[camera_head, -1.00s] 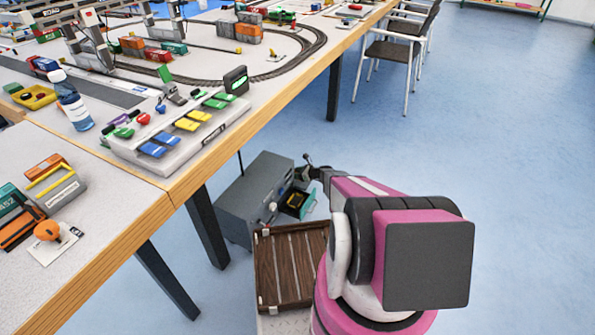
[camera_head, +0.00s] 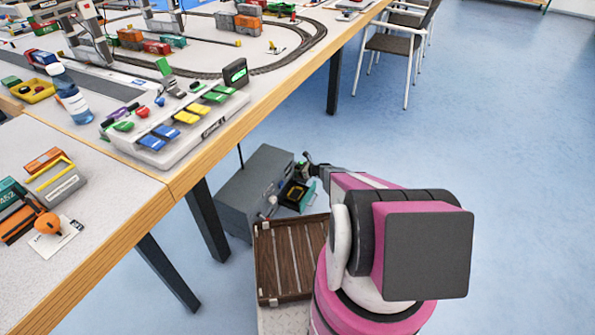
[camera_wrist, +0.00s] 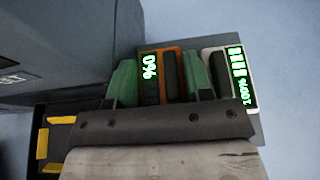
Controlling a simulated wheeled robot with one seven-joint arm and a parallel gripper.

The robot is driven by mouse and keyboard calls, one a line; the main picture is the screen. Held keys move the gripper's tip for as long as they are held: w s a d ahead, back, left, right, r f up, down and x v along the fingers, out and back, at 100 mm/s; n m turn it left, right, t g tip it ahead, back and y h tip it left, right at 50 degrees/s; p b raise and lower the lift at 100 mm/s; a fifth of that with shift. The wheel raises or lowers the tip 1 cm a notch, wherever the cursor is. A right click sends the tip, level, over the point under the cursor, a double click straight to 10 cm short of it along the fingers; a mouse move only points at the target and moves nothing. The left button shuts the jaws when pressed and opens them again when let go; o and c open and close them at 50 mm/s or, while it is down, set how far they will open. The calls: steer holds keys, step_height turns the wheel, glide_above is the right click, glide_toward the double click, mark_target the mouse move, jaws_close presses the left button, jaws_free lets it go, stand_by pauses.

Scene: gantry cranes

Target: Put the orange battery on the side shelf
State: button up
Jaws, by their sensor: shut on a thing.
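In the wrist view my gripper (camera_wrist: 160,75) has its two green fingers closed on the orange battery (camera_wrist: 173,58), which has a green "0%" readout. A white battery (camera_wrist: 238,78) with a green "100%" readout stands just right of the right finger. A dark grey flat surface (camera_wrist: 190,42) shows around both batteries; I cannot tell whether the orange battery touches it. In the head view my gripper (camera_head: 306,171) is at the right end of the grey cabinet (camera_head: 250,195), and the battery in it is too small to make out.
A black tray with yellow parts (camera_wrist: 42,145) lies at the lower left of the wrist view. A slatted brown wooden panel (camera_head: 288,262) is in front of the cabinet. The long table (camera_head: 190,180) with model trains is on the left.

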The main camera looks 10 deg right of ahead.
steer(key=shift+f, duration=0.45)
steer(key=o, duration=1.2)
steer(key=shift+s, duration=0.1)
steer(key=shift+s+a, duration=0.1)
steer(key=shift+a, duration=0.05)
steer(key=shift+w+v, duration=0.15)
steer(key=shift+v, duration=2.55)
steer(key=shift+w+v, duration=0.1)
steer(key=shift+v, duration=2.65)
